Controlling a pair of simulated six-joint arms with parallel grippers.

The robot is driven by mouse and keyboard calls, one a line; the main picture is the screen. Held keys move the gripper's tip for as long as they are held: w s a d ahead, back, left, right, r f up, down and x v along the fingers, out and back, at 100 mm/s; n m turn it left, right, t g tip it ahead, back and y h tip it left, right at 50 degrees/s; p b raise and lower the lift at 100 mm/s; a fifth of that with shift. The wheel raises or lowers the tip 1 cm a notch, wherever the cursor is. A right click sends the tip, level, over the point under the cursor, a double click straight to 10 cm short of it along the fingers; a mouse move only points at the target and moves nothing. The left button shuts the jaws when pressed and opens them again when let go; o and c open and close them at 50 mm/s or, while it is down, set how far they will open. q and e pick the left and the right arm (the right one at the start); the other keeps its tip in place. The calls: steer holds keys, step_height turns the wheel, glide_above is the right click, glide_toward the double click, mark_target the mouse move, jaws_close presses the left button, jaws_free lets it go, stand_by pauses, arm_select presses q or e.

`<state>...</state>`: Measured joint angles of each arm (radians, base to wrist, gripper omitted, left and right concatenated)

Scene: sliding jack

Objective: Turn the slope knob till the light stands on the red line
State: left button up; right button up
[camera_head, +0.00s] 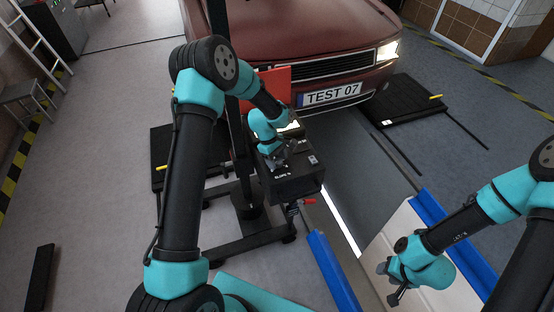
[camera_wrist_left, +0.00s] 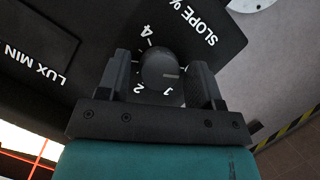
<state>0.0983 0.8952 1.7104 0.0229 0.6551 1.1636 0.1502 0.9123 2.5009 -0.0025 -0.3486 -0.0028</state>
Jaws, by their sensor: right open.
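The slope knob (camera_wrist_left: 160,70) is a round dark knob on the black panel, beside the white SLOPE % label, with numbers around it. Its white pointer line points right in the left wrist view. My left gripper (camera_wrist_left: 162,78) has one finger on each side of the knob, with a narrow gap visible on the left side; it is open around it. In the head view my left gripper (camera_head: 279,163) is at the box (camera_head: 295,184). Part of a lit screen (camera_wrist_left: 28,140) with red lines shows at lower left in the wrist view. My right gripper (camera_head: 391,285) is open, empty, away from the box.
A LUX MIN display (camera_wrist_left: 38,42) lies beside the knob on the panel. A dark post (camera_head: 238,135) stands close to my left arm. The red car (camera_head: 310,35) is behind the box. A small red handle (camera_head: 309,201) sticks out below the box.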

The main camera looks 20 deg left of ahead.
arm_select(q)
steer(key=c, duration=0.8)
steer(key=shift+m, duration=0.5)
steer(key=m+g, duration=0.1)
steer(key=m, duration=0.1)
steer(key=m+g+y, duration=0.1)
steer(key=m, duration=0.2)
steer(key=shift+w+d+y, duration=0.1)
steer(key=shift+y, duration=0.2)
steer(key=m+y, duration=0.1)
steer(key=m, duration=0.4)
steer(key=shift+m+g+y, duration=0.3)
steer(key=shift+g+y, duration=0.1)
steer(key=o, duration=0.9)
steer(key=shift+r, duration=0.1)
